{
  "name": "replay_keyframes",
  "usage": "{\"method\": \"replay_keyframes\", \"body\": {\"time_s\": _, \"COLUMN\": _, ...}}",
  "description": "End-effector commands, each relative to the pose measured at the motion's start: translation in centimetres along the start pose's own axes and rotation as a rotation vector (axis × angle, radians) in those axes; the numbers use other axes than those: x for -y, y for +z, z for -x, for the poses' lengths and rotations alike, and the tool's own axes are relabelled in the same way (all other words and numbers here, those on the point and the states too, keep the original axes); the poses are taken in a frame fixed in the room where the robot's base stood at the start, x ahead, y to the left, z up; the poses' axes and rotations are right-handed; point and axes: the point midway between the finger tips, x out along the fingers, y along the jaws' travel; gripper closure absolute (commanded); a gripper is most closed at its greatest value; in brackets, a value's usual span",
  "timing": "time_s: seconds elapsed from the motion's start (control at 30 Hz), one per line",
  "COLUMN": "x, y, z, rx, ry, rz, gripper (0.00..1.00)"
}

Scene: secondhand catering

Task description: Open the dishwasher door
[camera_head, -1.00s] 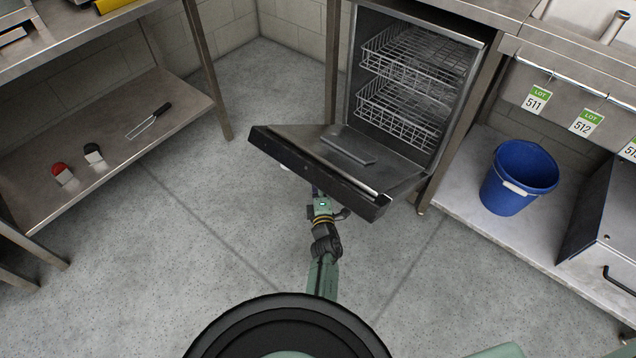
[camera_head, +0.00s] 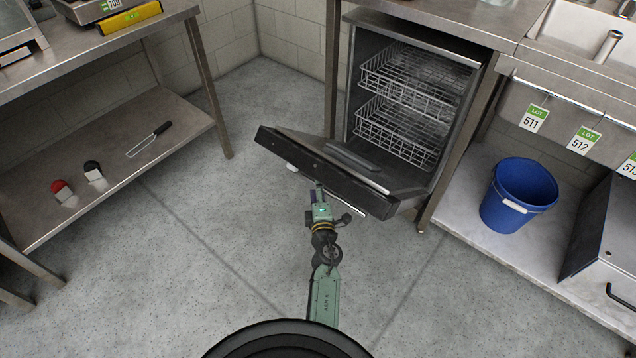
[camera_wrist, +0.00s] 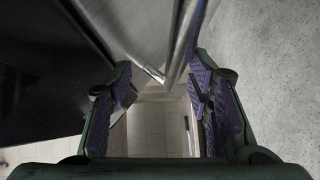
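The dishwasher (camera_head: 345,100) stands with its door (camera_head: 300,155) partly open, tilted outward and down from the cabinet. The door's bar handle (camera_head: 345,198) runs along its outer face, near the top edge. My gripper (camera_head: 318,190) is at the handle, on the outer side of the door; its fingertips are hard to make out there. In the wrist view my gripper (camera_wrist: 160,105) is open, its purple-padded fingers wide apart. The metal handle bar (camera_wrist: 185,45) shows ahead, between the finger directions, not clamped. Whether a finger touches it I cannot tell.
Wire racks (camera_head: 405,130) sit inside the dishwasher. A steel shelf unit (camera_head: 110,150) stands at left. A blue bucket (camera_head: 518,195) and a steel box (camera_head: 610,240) stand on the low shelf at right. The floor (camera_head: 220,230) around my arm is clear.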

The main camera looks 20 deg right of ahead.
Motion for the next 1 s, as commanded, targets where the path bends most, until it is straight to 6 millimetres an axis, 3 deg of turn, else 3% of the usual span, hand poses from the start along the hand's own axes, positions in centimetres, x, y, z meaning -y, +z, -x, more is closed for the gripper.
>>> {"method": "replay_keyframes", "body": {"time_s": 0.03, "x": -1.3, "y": -0.3, "z": -0.1, "rx": -0.005, "ry": 0.014, "rz": 0.003, "gripper": 0.62}}
{"method": "replay_keyframes", "body": {"time_s": 0.33, "x": -3.1, "y": -0.3, "z": -0.1, "rx": -0.005, "ry": 0.012, "rz": 0.0, "gripper": 0.62}}
{"method": "replay_keyframes", "body": {"time_s": 1.0, "x": -3.2, "y": -0.1, "z": 0.5, "rx": 0.0, "ry": 0.008, "rz": -0.001, "gripper": 0.62}}
